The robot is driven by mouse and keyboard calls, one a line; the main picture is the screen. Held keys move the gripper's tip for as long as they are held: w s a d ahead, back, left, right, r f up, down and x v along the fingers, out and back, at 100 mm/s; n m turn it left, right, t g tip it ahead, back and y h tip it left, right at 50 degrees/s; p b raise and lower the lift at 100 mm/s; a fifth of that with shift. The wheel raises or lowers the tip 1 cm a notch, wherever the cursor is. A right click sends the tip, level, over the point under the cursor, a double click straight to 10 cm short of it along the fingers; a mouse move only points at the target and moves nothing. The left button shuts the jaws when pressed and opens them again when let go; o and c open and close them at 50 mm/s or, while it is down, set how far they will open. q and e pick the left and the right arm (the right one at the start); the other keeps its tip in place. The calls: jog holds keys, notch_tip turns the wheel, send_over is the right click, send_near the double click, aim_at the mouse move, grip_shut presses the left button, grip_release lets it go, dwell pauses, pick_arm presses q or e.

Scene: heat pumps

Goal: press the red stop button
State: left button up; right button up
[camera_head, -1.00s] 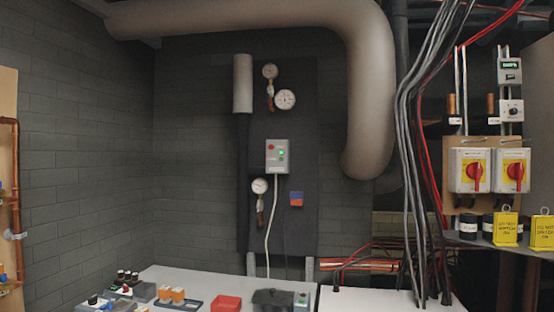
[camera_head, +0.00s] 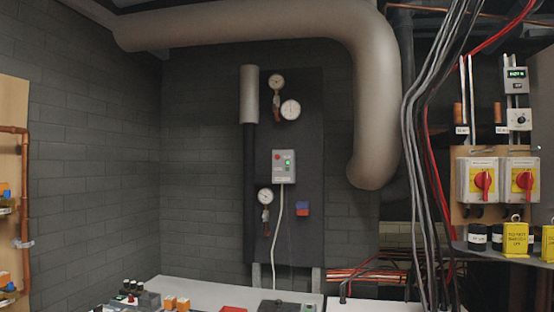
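The red stop button (camera_head: 277,157) is a small red dot at the upper left of a grey control box (camera_head: 283,174) on the dark wall panel. A green button or light (camera_head: 287,162) shows beside it on the box. A pale cable runs down from the box. Neither of my grippers is in view, and nothing covers the box.
A white bench (camera_head: 210,291) with switches and orange parts stands below the panel. Gauges (camera_head: 290,110) sit above the box. Hanging cables (camera_head: 425,150) and two red rotary switches (camera_head: 484,181) are at the right. A large pipe (camera_head: 375,110) curves overhead.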

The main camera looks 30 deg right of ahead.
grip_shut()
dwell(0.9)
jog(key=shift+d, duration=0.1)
